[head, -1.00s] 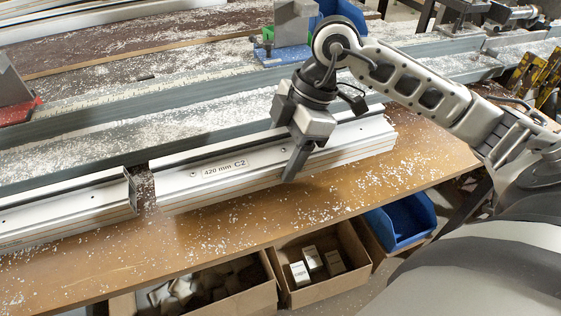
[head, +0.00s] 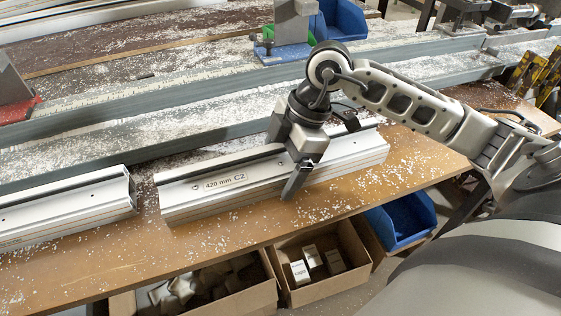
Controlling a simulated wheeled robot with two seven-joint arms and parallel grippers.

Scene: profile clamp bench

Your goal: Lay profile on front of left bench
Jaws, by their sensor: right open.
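The white profile (head: 335,168) labelled "420 mm C2" lies along the front strip of the wooden bench (head: 420,155). It appears to rest flat on the board, with bare wood showing in front of it. My right gripper (head: 287,172) is over the profile, right of its label. One open finger hangs down in front of the profile's near face. The other finger is hidden behind the gripper body and the profile. My left gripper is not in view.
Another white profile (head: 70,208) lies to the left, with a small gap between the ends. A grey metal rail (head: 180,140) with chips runs behind. Below the bench are cardboard boxes (head: 325,292) and a blue bin (head: 400,220).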

